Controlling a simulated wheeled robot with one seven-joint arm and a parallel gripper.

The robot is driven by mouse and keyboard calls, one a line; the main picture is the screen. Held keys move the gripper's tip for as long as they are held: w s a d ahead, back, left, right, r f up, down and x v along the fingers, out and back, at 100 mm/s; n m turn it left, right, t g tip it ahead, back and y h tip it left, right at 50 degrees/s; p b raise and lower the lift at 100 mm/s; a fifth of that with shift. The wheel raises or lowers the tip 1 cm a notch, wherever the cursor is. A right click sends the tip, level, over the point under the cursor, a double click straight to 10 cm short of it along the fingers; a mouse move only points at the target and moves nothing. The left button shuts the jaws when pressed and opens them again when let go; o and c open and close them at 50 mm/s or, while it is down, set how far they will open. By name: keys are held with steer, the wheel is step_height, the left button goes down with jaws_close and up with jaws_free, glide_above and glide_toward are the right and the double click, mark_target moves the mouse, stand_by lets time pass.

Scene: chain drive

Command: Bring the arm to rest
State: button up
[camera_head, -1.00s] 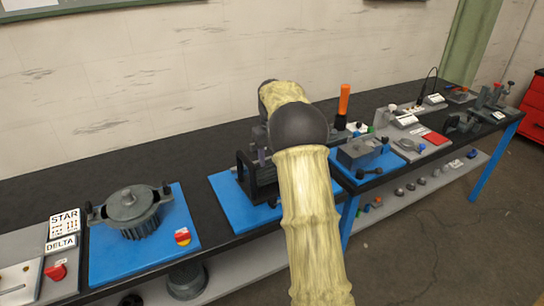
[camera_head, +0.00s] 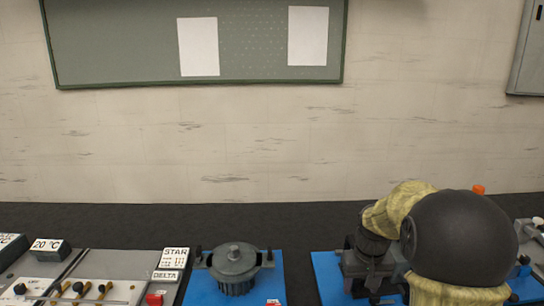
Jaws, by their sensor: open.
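My arm shows at the lower right, with a large black joint and pale yellow sleeves. It bends left and down to my gripper (camera_head: 370,268), a dark shape over the blue mat (camera_head: 326,276). The gripper is open, and I see nothing held in it. Its fingertips are hard to tell apart from the dark fixture on that mat, and I cannot tell whether they touch it. The arm hides much of the mat and what stands on it.
A grey finned housing (camera_head: 236,266) stands on another blue mat to the left. Farther left are a STAR/DELTA sign (camera_head: 174,262), a 20 °C block (camera_head: 50,250) and a grey panel with tools. An orange top (camera_head: 478,189) shows behind my arm. The bench's back strip is clear.

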steer(key=s+a+f, duration=0.2)
steer(key=s+a, duration=0.1)
steer(key=s, duration=0.5)
steer(key=s+a+f+t, duration=0.1)
steer(key=s+a, duration=0.3)
steer(key=s, duration=0.5)
steer(key=shift+f, duration=0.35)
steer(key=shift+s, duration=0.1)
